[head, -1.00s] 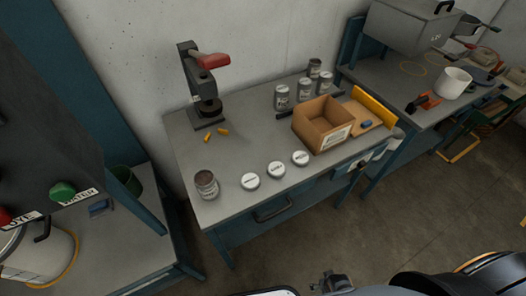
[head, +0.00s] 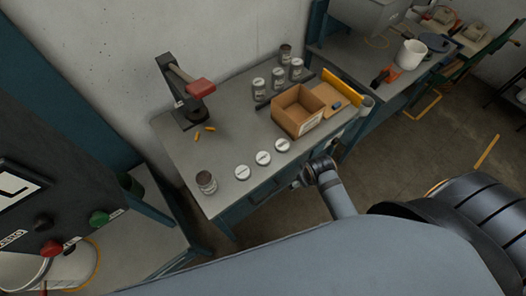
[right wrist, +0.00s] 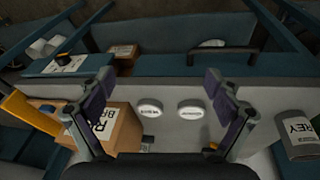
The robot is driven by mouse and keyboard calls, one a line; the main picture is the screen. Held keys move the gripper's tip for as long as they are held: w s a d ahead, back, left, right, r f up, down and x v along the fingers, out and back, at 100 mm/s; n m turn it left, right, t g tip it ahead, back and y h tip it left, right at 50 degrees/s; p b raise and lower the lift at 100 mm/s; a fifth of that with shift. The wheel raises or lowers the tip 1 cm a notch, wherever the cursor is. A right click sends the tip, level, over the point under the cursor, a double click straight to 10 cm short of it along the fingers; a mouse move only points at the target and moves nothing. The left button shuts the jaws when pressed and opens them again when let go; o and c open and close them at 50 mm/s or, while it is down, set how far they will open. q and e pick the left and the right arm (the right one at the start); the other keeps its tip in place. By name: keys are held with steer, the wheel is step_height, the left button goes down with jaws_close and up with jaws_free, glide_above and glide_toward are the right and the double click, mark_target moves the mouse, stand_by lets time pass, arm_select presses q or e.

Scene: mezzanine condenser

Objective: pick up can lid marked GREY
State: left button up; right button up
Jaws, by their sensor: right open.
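Three round white-topped lids lie in a row along the front of the grey workbench: a left lid (head: 242,172), a middle lid (head: 264,158) and a right lid (head: 282,146). Their markings are too small to read, so I cannot tell which is GREY. My right gripper (head: 298,183) is at the bench's front edge, near the right lid. In the right wrist view the right gripper (right wrist: 160,84) is open and empty, with two lids (right wrist: 150,108) (right wrist: 191,108) showing between and beyond its fingers. My left gripper is not in view.
An open can (head: 206,183) stands left of the lids; its label partly reads "REY" in the wrist view (right wrist: 295,135). A cardboard box (head: 298,112) stands behind the right lid. Several cans (head: 278,84) and a red-handled press (head: 188,95) are farther back.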

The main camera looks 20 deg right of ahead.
step_height(320, 180, up, 6)
steer(key=w+n+p, duration=0.1)
steer(key=w+p, duration=0.1)
arm_select(q)
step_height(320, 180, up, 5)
steer(key=p, duration=0.1)
arm_select(e)
steer(key=n+g+y, duration=0.1)
steer(key=n+g, duration=0.2)
steer(key=n, duration=1.4)
glide_above(262, 158)
step_height(262, 158, down, 7)
steer(key=shift+r+b, duration=0.15)
steer(key=shift+b, duration=0.25)
steer(key=shift+w+f, duration=0.1)
steer(key=shift+f, duration=0.1)
step_height(262, 158, down, 6)
steer(key=b, duration=0.6)
steer(key=shift+d+r+b, duration=0.1)
steer(key=shift+r+b, duration=0.15)
steer(key=shift+b, duration=0.1)
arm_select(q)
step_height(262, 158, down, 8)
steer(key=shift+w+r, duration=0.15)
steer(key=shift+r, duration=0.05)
arm_select(e)
steer(key=shift+r, duration=0.2)
steer(key=shift+c, duration=0.3)
